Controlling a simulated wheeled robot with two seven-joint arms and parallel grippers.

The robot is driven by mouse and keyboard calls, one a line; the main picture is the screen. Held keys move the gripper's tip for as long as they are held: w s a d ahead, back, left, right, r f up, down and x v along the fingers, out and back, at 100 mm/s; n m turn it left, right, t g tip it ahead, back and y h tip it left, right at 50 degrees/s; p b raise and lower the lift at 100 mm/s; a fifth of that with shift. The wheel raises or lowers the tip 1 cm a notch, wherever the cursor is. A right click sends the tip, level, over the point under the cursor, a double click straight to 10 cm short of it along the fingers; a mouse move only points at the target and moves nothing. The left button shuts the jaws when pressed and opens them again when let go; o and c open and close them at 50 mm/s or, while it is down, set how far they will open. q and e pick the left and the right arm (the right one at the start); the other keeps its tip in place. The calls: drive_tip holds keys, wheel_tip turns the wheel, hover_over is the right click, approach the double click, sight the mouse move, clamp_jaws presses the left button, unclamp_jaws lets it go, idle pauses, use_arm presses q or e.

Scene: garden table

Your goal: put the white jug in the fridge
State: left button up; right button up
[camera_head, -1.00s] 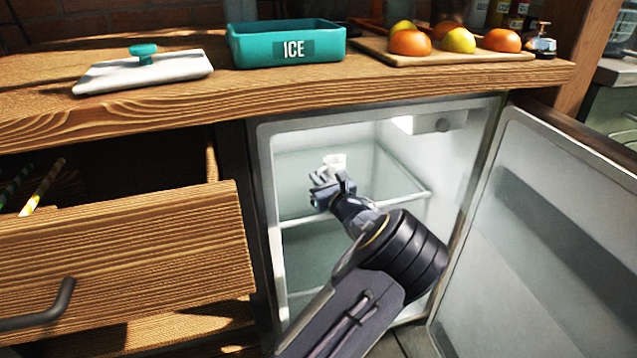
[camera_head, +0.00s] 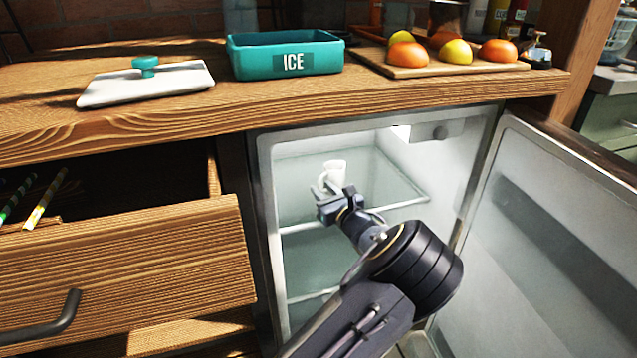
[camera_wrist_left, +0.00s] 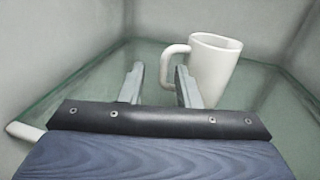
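The white jug (camera_head: 335,172) stands upright on the upper glass shelf (camera_head: 400,201) inside the open fridge. In the left wrist view the jug (camera_wrist_left: 215,65) is ahead and right of centre, its handle toward the left. My left gripper (camera_head: 329,191) is in the fridge in front of the jug. Its two fingers (camera_wrist_left: 160,85) are apart with nothing held between them. The right finger overlaps part of the jug's lower body in that view, and the handle shows beyond the gap. Whether a finger touches the jug is unclear. My right gripper is out of view.
The fridge door (camera_head: 560,250) stands open at right. An open wooden drawer (camera_head: 120,260) juts out at left. On the counter are a teal ICE box (camera_head: 285,62), a white lid (camera_head: 145,84) and a board (camera_head: 440,69) with fruit.

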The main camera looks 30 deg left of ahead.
use_arm(q)
drive_tip(key=p+v, duration=0.2)
drive_tip(key=v, duration=0.6)
drive_tip(key=shift+d, duration=0.2)
drive_tip(key=shift+s, duration=0.1)
